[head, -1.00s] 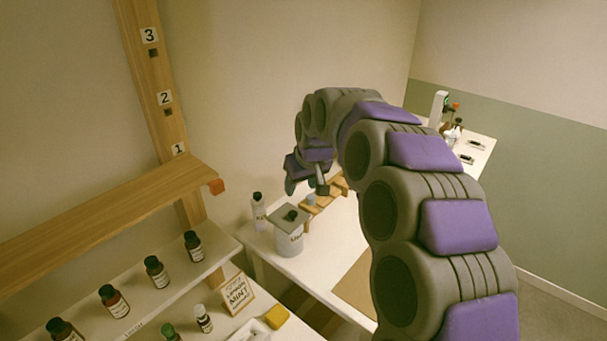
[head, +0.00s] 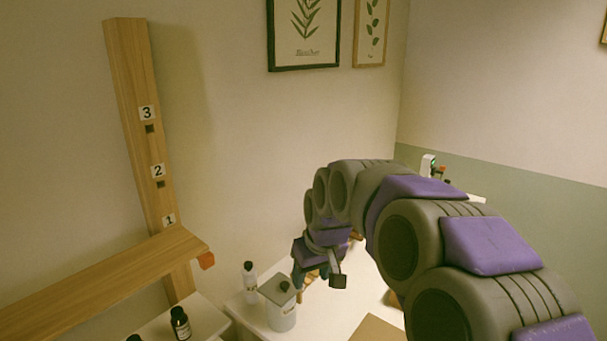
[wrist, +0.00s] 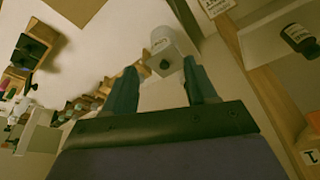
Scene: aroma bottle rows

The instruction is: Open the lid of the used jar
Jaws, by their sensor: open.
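The used jar (head: 281,314) is a pale grey-white canister on the white table, with a flat square grey lid (head: 272,291) and a dark knob on top. The lid looks closed. Its label is too small to read. My gripper (head: 318,280) is just right of the jar in the head view, apart from it. In the wrist view my gripper (wrist: 163,84) is open and empty. The lid with its dark knob (wrist: 165,64) shows beyond and between the two fingertips there.
A white bottle with a dark cap (head: 249,285) stands close left of the jar. A wooden shelf (head: 105,285) and its numbered post (head: 150,130) are at the left. A dark bottle (head: 180,324) stands on the lower shelf. Wooden racks show left in the wrist view.

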